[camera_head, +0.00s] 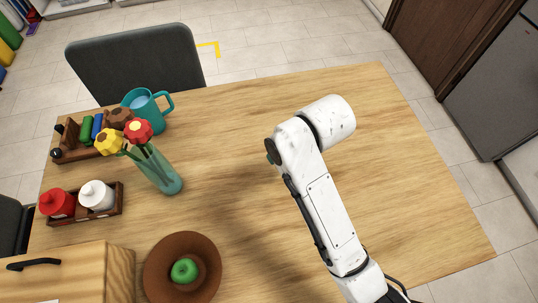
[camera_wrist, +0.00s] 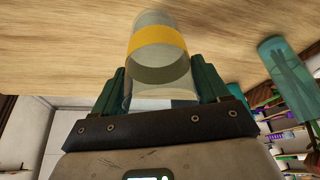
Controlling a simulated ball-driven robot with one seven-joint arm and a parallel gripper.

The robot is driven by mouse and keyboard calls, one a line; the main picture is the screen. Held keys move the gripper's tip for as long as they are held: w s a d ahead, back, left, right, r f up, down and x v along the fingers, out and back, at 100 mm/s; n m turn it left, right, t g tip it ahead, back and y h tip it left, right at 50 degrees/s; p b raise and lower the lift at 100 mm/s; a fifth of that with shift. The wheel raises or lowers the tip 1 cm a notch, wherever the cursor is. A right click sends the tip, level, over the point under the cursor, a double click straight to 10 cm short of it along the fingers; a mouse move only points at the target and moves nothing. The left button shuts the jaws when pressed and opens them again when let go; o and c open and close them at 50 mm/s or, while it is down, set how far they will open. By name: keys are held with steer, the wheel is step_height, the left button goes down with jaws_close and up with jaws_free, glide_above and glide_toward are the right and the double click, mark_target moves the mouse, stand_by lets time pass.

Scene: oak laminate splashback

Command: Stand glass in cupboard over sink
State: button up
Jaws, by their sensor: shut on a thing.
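A clear glass with a yellow band (camera_wrist: 157,42) shows in the wrist view, in front of the wooden tabletop. My gripper (camera_wrist: 161,82) has its two dark green fingers on either side of the glass and is shut on it. The lower part of the glass in the picture lies between the fingers. I cannot tell whether the glass touches the table. In the head view my white arm reaches over the table, and the glass and the fingers are hidden. No cupboard or sink shows in either view.
The wooden table (camera_head: 400,190) is clear on its right side. On its left are a teal vase with flowers (camera_head: 160,172), a teal mug (camera_head: 146,105), a bottle caddy (camera_head: 110,214), a wooden rack (camera_head: 72,154) and a brown bowl (camera_head: 160,272) holding a green apple (camera_head: 184,270). A chair (camera_head: 135,65) stands behind.

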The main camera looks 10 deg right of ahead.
steer(key=shift+a+p+x, duration=0.1)
steer(key=shift+a+x, duration=0.15)
steer(key=shift+x, duration=1.35)
steer(key=shift+a+p+x, duration=0.15)
steer(key=shift+a+x, duration=0.1)
steer(key=shift+x, duration=1.4)
steer(key=shift+a+p+x, duration=0.1)
steer(key=shift+a+x, duration=0.15)
steer(key=shift+x, duration=1.35)
steer(key=shift+s, duration=0.1)
steer(key=o, duration=1.2)
